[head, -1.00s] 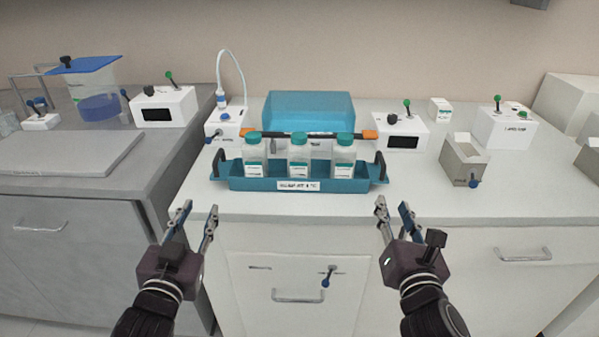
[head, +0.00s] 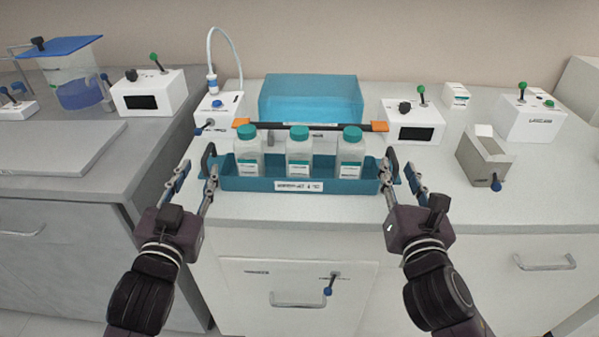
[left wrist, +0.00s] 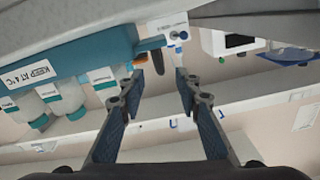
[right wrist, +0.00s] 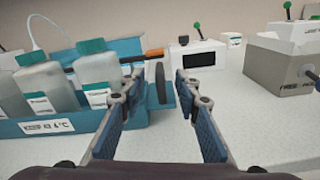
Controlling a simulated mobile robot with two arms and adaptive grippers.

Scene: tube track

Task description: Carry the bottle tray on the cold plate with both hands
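The bottle tray (head: 330,185) is a long teal tray with a "keep at 4 °C" label, standing level on the white counter. It carries three square bottles (head: 299,155) with green caps and has a black handle at each end. My left gripper (head: 199,167) is open at the left handle (left wrist: 158,61). My right gripper (head: 398,168) is open at the right handle (right wrist: 161,83). Each wrist view shows a handle between or just beyond the spread fingertips, with gaps beside it. A flat grey slab (head: 60,148), perhaps the cold plate, lies bare on the left counter.
Behind the tray are a bar with orange ends (head: 310,128) and a translucent blue box (head: 310,100). White switch boxes stand at left (head: 150,93) and right (head: 412,122). An open grey box (head: 483,158) is further right. A seam and gap separate the two counters.

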